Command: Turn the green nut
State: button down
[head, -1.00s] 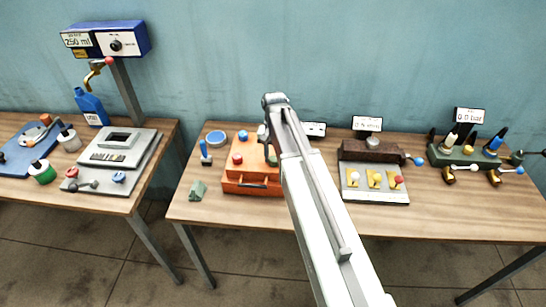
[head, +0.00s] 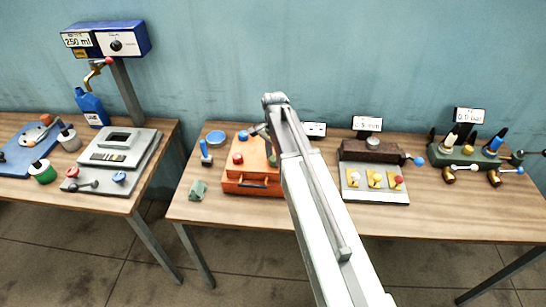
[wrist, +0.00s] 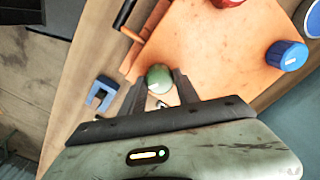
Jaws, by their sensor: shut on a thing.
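The green nut (wrist: 158,77) is a round green knob with a small pale mark on the face of the orange box (wrist: 215,60). In the wrist view my gripper (wrist: 159,84) has one finger on each side of the nut and is shut on it. In the head view the orange box (head: 247,187) stands on the middle table. There my arm hides the box's right side, and I cannot make out the nut or the fingertips clearly.
A red knob (head: 238,159) and a blue knob (head: 243,136) stand on the box. In the wrist view the blue knob (wrist: 286,55) is right of my fingers. A blue clip-shaped part (wrist: 101,93) lies left of them. A grey-brown fixture (head: 373,178) stands right of my arm.

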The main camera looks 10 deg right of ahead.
aim_at(274, 158)
dwell(0.4)
jog(key=c, duration=0.9)
grip_release()
jog(key=shift+w, duration=0.1)
notch_tip(274, 158, up, 8)
jog(key=p, duration=0.8)
jog(key=shift+f, duration=0.1)
